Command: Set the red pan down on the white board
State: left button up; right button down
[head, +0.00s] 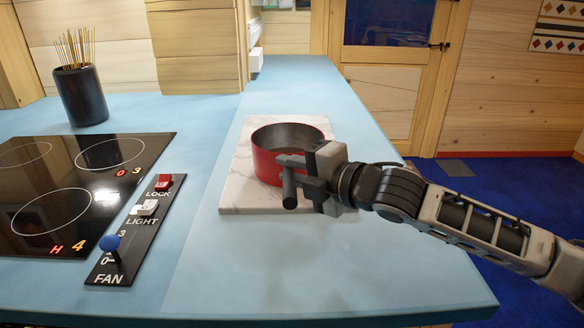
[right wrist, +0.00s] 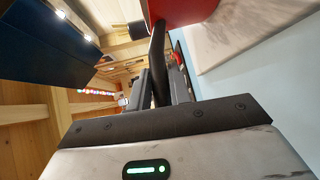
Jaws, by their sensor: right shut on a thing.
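The red pan (head: 268,166) is upright over the middle of the white marbled board (head: 242,196) in the head view. I cannot tell whether its base touches the board. My right gripper (head: 291,180) is at the pan's near right side, shut on its dark handle. In the right wrist view the handle (right wrist: 160,65) runs between the fingers up to the red pan wall (right wrist: 182,10), and the white board (right wrist: 225,30) lies beside it. The pan looks empty. My left gripper is not in view.
The light blue counter (head: 230,280) has free room in front of the board. To the left are a black cooktop (head: 85,165), a switch panel (head: 125,245) with a blue-knobbed lever, and a dark pot of thin sticks (head: 82,95). The counter's right edge drops to a blue floor.

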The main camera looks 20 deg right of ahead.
jog(key=c, duration=1.2)
grip_release()
jog(key=shift+r, duration=0.3)
jog(key=shift+f, duration=0.5)
pick_arm(q)
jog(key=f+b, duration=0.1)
jog(key=b, duration=0.2)
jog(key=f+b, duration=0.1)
jog(key=b, duration=0.2)
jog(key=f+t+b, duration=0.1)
jog(key=b, duration=0.2)
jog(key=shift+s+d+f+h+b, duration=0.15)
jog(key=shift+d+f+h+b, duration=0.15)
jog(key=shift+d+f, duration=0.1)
pick_arm(e)
jog(key=v, duration=1.6)
jog(key=shift+r, duration=0.3)
